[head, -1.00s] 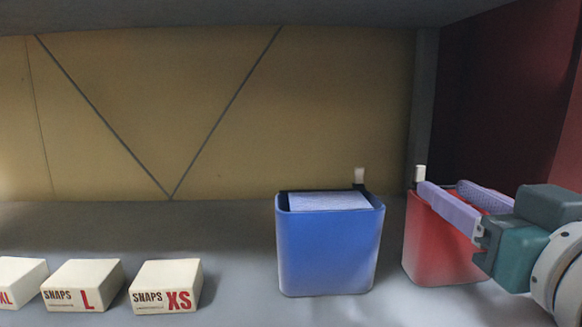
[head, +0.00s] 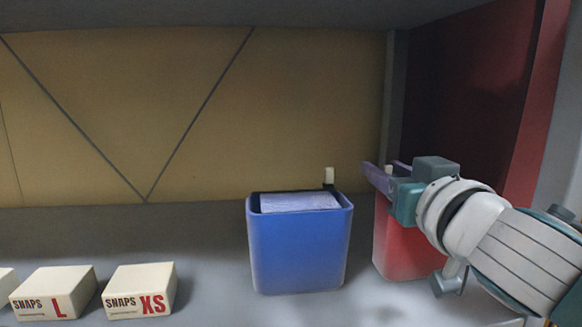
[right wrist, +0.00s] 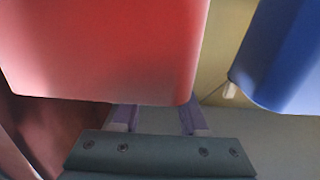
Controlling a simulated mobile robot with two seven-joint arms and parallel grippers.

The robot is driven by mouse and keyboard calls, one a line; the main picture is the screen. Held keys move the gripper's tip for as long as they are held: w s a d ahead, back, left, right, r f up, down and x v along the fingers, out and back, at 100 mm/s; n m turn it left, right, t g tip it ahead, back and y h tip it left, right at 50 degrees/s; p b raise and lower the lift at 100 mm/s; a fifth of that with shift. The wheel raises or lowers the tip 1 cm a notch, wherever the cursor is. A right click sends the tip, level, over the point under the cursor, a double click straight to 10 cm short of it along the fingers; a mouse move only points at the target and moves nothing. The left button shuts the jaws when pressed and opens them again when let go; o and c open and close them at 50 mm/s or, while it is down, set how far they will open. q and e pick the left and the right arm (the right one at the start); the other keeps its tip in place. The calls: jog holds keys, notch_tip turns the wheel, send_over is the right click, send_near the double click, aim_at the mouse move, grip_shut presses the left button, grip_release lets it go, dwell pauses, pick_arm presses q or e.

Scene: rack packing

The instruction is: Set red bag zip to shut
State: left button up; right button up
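The red bag (head: 398,240) stands upright at the right end of the shelf, partly hidden behind my right arm. Its pale zip tab (head: 388,169) shows at the back left of its rim, close to my fingers. My right gripper (head: 383,172) is at the top of the red bag, its purple fingers pointing left and back. In the right wrist view the red bag (right wrist: 105,45) fills the upper left, and the two fingers (right wrist: 157,115) stand apart, their tips hidden behind it. I cannot see the bag's opening. My left gripper is not in view.
A blue bag (head: 300,245) with a lilac filling (head: 300,202) and a pale tab (head: 329,176) stands just left of the red one. White SNAPS boxes (head: 140,285) sit at the front left. A dark red side wall (head: 470,90) closes in the right.

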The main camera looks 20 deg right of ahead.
grip_shut()
dwell(1.2)
